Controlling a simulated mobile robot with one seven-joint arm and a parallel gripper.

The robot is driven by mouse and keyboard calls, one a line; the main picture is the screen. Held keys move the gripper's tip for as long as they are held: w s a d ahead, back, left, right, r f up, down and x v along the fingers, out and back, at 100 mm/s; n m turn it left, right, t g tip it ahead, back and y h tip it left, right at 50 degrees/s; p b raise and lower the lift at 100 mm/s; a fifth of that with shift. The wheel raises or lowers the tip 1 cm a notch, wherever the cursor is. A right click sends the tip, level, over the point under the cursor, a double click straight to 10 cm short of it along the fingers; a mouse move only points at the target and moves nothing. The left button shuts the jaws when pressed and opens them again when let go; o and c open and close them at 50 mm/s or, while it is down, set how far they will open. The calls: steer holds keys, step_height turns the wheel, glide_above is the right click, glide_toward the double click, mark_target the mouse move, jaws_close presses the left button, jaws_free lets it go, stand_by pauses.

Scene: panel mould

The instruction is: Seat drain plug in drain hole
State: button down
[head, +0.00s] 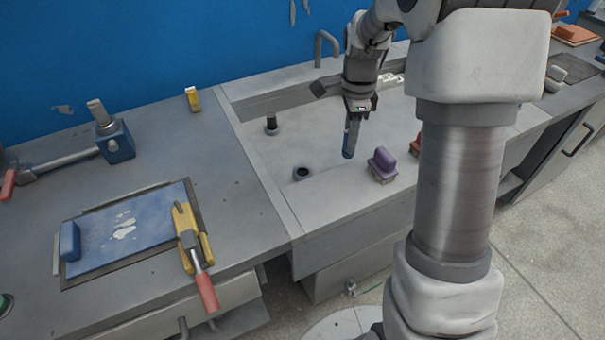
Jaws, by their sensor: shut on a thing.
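My gripper (348,151) points down over the basin, above and to the right of the drain hole in the picture. Its dark fingers look shut on a small piece, which I take to be the drain plug; the fingers hide most of it. The height of the gripper above the floor is hard to judge.
A short dark post (271,125) stands at the basin's back left. A purple-handled block (381,165) and a red one (415,146) sit right of the gripper. A grey tap (326,45) rises behind. The left bench holds a blue panel (128,228) and clamps.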

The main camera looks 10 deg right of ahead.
steer(key=w+a+f, duration=0.1)
steer(key=a+f, duration=0.1)
steer(key=a, duration=0.1)
steer(key=w+a+f+b, duration=0.1)
steer(key=w+a+f, duration=0.1)
steer(key=a, duration=0.1)
steer(key=w+a+f, duration=0.2)
steer(key=a+f, duration=0.1)
steer(key=a, duration=0.1)
steer(key=shift+b, duration=0.35)
steer(key=shift+f+b, duration=0.5)
steer(key=shift+f, duration=1.35)
steer(key=shift+f, duration=0.2)
steer(key=c, duration=0.6)
jaws_free()
steer(key=shift+r, duration=0.1)
